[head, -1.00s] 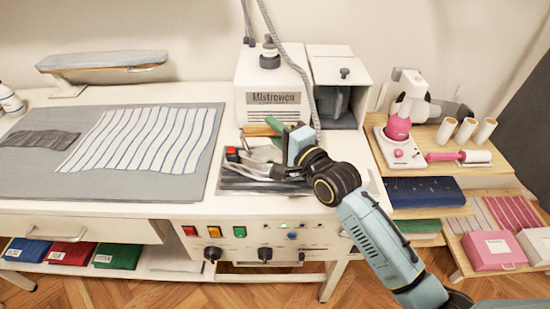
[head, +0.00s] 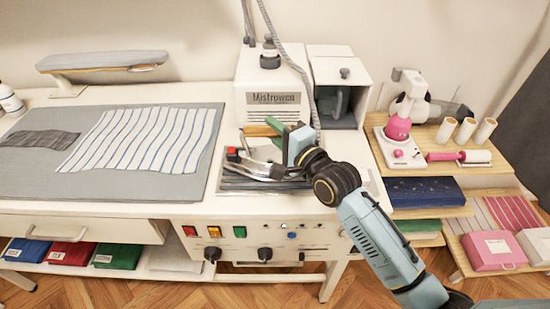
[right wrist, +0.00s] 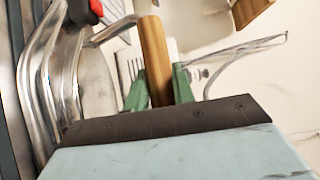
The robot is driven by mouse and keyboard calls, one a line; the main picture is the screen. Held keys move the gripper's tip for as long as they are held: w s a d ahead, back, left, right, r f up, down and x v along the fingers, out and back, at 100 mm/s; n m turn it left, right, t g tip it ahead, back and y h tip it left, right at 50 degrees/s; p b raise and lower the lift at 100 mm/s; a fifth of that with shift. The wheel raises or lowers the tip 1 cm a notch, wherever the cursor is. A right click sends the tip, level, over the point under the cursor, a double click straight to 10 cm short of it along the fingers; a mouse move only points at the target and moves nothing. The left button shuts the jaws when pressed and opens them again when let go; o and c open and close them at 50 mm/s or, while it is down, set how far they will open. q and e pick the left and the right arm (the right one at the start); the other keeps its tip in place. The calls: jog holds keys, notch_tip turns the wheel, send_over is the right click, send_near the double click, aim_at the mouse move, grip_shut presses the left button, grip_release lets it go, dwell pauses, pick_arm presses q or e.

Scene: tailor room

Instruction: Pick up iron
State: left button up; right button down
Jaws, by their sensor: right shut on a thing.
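The iron, with a wooden handle (head: 258,131) and a pale grey body (head: 262,153), is on the right end of the white ironing table, in front of the steam unit. Its red button (head: 232,154) shows at its left. My right gripper (head: 274,126) reaches it from the right. In the right wrist view, the green fingers are on both sides of the wooden handle (right wrist: 155,60), shut on it. The gripper and wrist hide part of the iron. Whether its sole touches the rest (head: 260,186) below is unclear. My left gripper is out of view.
The Mistrowen steam unit (head: 268,97) stands close behind, with a grey hose (head: 290,60) hanging near my wrist. Striped cloth (head: 140,140) lies on the grey mat (head: 110,188) at left. Shelves with spools (head: 466,130) stand at right.

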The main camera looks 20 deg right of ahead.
dwell(0.3)
